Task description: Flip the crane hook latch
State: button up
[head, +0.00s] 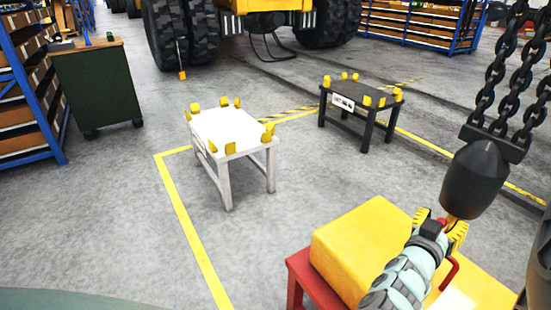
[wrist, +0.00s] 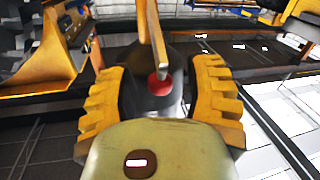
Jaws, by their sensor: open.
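The crane hook's black block (head: 475,178) hangs from heavy chains at the right of the head view. A small orange piece shows under it, mostly hidden by my gripper. My gripper (head: 440,222) is just below and left of the block, with yellow fingers. In the wrist view my gripper (wrist: 160,72) is open, its fingers apart on either side of an orange-brown bar (wrist: 158,45) and a red round spot (wrist: 160,85) on a dark part. I cannot tell whether the bar is the latch or the hook, or whether the fingers touch it.
A yellow casting (head: 365,245) sits on a red stand (head: 310,285) beneath my gripper.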

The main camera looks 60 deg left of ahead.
jog(key=shift+s, duration=0.1)
grip_shut()
dwell(0.3)
